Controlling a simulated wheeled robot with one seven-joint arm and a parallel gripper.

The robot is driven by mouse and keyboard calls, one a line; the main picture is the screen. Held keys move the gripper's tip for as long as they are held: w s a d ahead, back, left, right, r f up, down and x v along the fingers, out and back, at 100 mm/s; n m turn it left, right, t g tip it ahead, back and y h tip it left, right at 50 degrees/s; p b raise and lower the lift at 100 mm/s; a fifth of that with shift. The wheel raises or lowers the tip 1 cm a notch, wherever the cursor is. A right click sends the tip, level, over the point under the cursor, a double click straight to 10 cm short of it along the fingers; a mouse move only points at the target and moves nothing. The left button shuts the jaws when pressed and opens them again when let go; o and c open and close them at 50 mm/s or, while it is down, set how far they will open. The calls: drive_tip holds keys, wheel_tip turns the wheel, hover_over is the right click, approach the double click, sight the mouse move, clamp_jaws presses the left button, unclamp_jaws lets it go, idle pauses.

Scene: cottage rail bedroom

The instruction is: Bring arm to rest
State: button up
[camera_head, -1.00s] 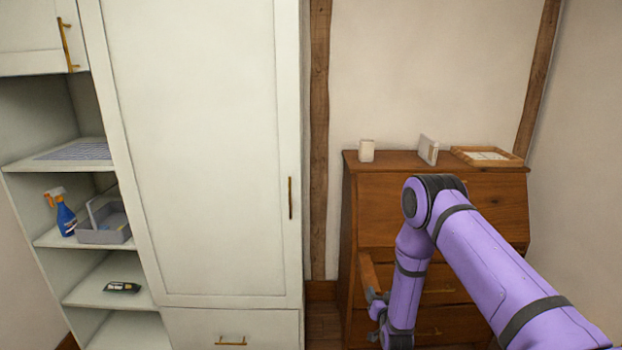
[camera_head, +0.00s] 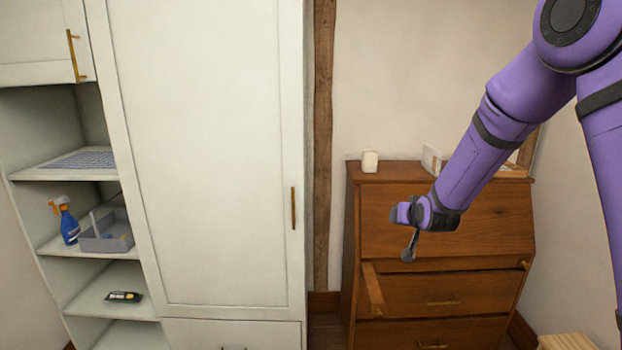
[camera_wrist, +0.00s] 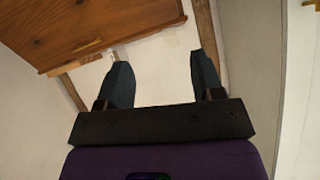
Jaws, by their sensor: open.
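My purple arm reaches in from the right in the head view, bent high, with its forearm sloping down to the left. My gripper (camera_head: 409,248) hangs in front of the slanted front of the wooden bureau (camera_head: 480,225). In the wrist view my gripper (camera_wrist: 162,80) shows two dark fingers spread well apart with nothing between them. It is open and empty. The bureau (camera_wrist: 80,30) also shows at the upper left of the wrist view, tilted.
A tall white wardrobe (camera_head: 210,150) stands at the left, with open shelves holding a spray bottle (camera_head: 65,220) and a grey caddy (camera_head: 106,236). A white cup (camera_head: 370,161) stands on the bureau top. A bureau drawer (camera_head: 371,290) appears pulled out. A light wooden piece (camera_head: 567,341) shows low right.

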drive_tip(key=s+d+r+g, duration=0.3)
drive_tip(key=s+r, duration=1.2)
drive_tip(key=s, duration=0.3)
drive_tip(key=s+d+r+g, duration=0.1)
drive_tip(key=s+r+g, duration=0.1)
drive_tip(key=s, duration=1)
drive_tip(key=s+d+r+n+g, duration=0.1)
drive_tip(key=s, duration=1.2)
drive_tip(key=shift+s+r+g+h, duration=0.25)
drive_tip(key=shift+r+g+h, duration=0.05)
drive_tip(key=shift+r+g, duration=0.1)
